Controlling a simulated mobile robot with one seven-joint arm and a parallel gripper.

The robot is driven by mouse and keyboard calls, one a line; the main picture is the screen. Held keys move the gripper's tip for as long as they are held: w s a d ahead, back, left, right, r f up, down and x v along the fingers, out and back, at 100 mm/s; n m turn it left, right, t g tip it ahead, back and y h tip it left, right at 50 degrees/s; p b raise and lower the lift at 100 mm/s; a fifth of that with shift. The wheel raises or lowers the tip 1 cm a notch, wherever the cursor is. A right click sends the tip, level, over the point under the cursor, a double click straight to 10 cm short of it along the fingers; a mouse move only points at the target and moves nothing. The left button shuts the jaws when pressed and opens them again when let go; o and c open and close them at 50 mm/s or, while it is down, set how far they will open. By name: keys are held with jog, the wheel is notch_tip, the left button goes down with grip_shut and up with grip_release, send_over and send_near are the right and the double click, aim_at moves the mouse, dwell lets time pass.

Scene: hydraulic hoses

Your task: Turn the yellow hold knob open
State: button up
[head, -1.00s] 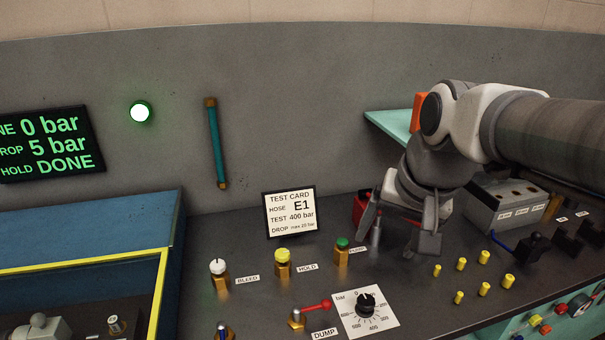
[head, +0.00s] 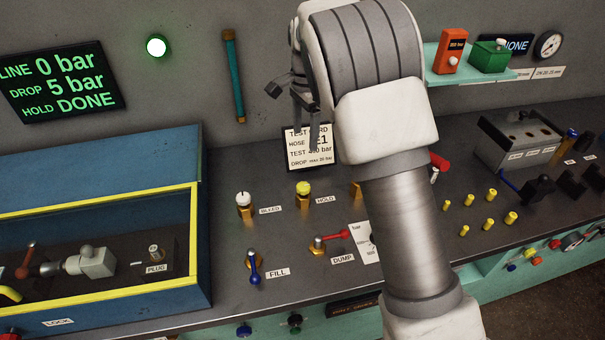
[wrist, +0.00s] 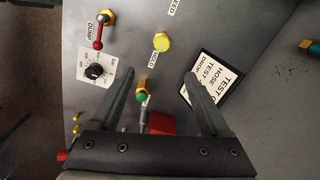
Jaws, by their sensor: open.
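The yellow hold knob (head: 304,188) stands upright on a brass base on the bench, left of the HOLD label (head: 325,199). In the wrist view the yellow knob (wrist: 161,42) is ahead of the fingertips, apart from them. My gripper (head: 292,104) is above and behind the knob, in front of the test card (head: 297,158). In the wrist view my gripper (wrist: 162,82) is open with nothing between its fingertips. The green knob (wrist: 142,96) shows between the fingers, nearer the palm. The display (head: 52,82) reads LINE 0 bar, DROP 5 bar, HOLD DONE.
The white bleed knob (head: 243,198) stands to the left. The red dump lever (head: 335,236) and blue fill lever (head: 254,265) are in front. A blue box with yellow edging (head: 193,240) is at left. Several yellow caps (head: 469,199) stand at right.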

aim_at(302, 186)
jog(key=f, duration=1.2)
jog(key=f+p, duration=0.1)
jog(key=f, duration=0.5)
jog(key=shift+w+a+f, duration=0.2)
jog(key=shift+w+a, duration=0.05)
jog(key=shift+a, duration=0.15)
grip_shut()
